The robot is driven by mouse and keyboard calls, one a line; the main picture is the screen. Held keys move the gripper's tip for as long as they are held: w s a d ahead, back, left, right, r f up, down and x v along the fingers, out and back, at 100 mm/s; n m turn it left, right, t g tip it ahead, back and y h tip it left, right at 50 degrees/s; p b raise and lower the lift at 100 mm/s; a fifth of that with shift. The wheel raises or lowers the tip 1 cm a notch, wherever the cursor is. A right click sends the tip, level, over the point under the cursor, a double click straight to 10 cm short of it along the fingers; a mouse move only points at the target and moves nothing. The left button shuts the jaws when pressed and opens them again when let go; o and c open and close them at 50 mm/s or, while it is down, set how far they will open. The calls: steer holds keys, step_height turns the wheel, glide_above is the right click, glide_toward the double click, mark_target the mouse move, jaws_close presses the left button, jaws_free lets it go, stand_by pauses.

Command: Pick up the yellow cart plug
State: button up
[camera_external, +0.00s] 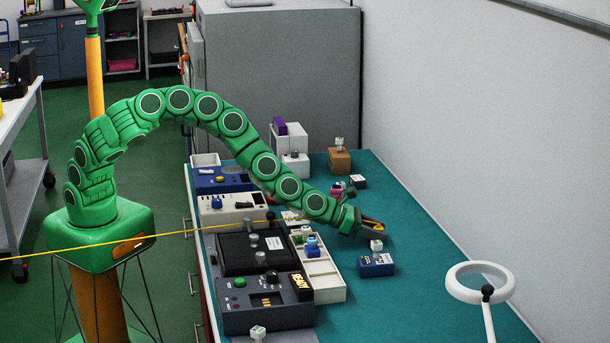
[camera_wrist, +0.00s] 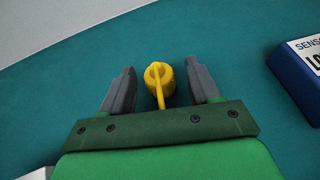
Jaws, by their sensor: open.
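The yellow cart plug (camera_wrist: 158,74) lies on the teal bench top in the wrist view, with its yellow cable running back toward my palm. My gripper (camera_wrist: 160,68) is open, with one grey finger on each side of the plug and a gap on both sides. In the external view my gripper (camera_external: 372,226) is low over the bench, right of the white compartment tray. The plug is small there and mostly hidden by the fingers.
A blue sensor box (camera_external: 376,265) stands close in front of my gripper, also at right in the wrist view (camera_wrist: 304,66). A small white block (camera_external: 376,246) is nearby. The white tray (camera_external: 331,290) and dark test units (camera_external: 262,319) are at left. The right bench side is mostly clear.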

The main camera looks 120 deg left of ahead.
steer(key=shift+w+a+f, duration=0.15)
steer(key=shift+w+a, duration=0.05)
steer(key=shift+w, duration=0.15)
steer(key=shift+c, duration=0.3)
steer(key=c, duration=1)
steer(key=shift+r, duration=1.65)
steer(key=shift+a+r+v, duration=0.4)
steer(key=shift+r+v, duration=0.15)
steer(key=shift+v, duration=2.2)
steer(key=shift+a+r+v, duration=0.45)
steer(key=shift+r+v, duration=0.05)
steer(key=shift+v, duration=2.25)
steer(key=shift+a+r+v, duration=0.4)
steer(key=shift+r+v, duration=0.15)
steer(key=shift+v, duration=2.2)
